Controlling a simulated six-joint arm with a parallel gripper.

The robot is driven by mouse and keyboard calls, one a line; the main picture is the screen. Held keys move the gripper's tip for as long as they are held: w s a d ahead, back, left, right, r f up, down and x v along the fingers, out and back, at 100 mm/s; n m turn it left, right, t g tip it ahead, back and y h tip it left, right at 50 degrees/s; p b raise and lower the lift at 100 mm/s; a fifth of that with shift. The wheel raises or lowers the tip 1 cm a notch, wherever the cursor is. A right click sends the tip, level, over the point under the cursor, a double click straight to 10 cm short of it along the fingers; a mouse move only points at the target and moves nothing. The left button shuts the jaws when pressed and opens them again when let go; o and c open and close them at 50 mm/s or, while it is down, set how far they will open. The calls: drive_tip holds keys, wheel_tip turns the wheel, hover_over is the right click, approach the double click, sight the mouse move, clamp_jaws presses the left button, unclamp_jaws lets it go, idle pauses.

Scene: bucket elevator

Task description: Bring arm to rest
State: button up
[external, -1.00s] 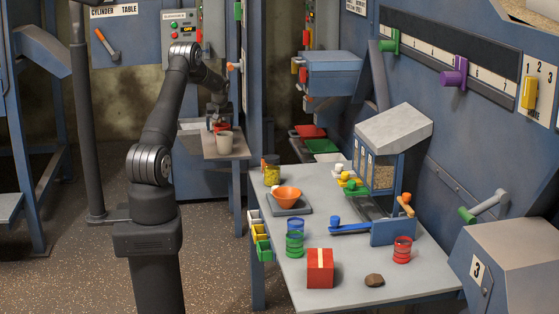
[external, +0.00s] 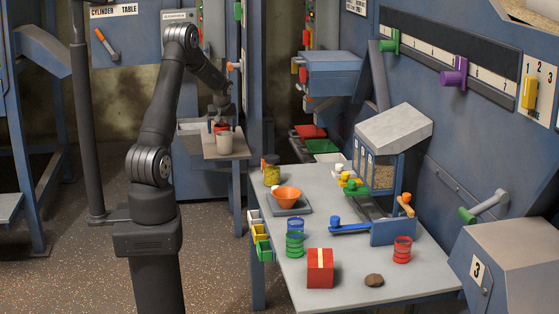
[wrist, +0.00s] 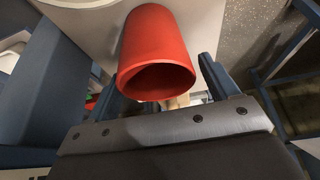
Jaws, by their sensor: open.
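My gripper (external: 222,114) is at the small grey side shelf (external: 236,157) behind the main table. A red cylinder (wrist: 158,45) with a dark open end sits right ahead of my fingers in the wrist view. My gripper (wrist: 160,88) is open there, with one blue finger on each side of the cylinder's near end. I cannot tell whether a finger touches it. My arm is bent, reaching down to the right.
A tall blue post (external: 254,80) stands close to the right of my gripper. A control panel (external: 181,30) is behind my arm. The grey table (external: 348,279) holds an orange bowl (external: 289,195), a red box (external: 320,268) and coloured cups. Floor to the left is open.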

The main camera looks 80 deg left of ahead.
sight(214, 124)
drive_tip(key=shift+d, duration=0.7)
drive_tip(key=a, duration=1.1)
drive_tip(key=a+f, duration=0.2)
drive_tip(key=f, duration=0.1)
drive_tip(key=shift+a+f, duration=0.1)
drive_tip(key=shift+a, duration=0.15)
wheel_tip(214, 124, up, 4)
drive_tip(key=shift+f, duration=0.25)
drive_tip(key=s, duration=0.2)
drive_tip(key=shift+s+r, duration=0.25)
drive_tip(key=shift+s, duration=0.55)
drive_tip(key=o, duration=0.4)
drive_tip(key=shift+o, duration=0.2)
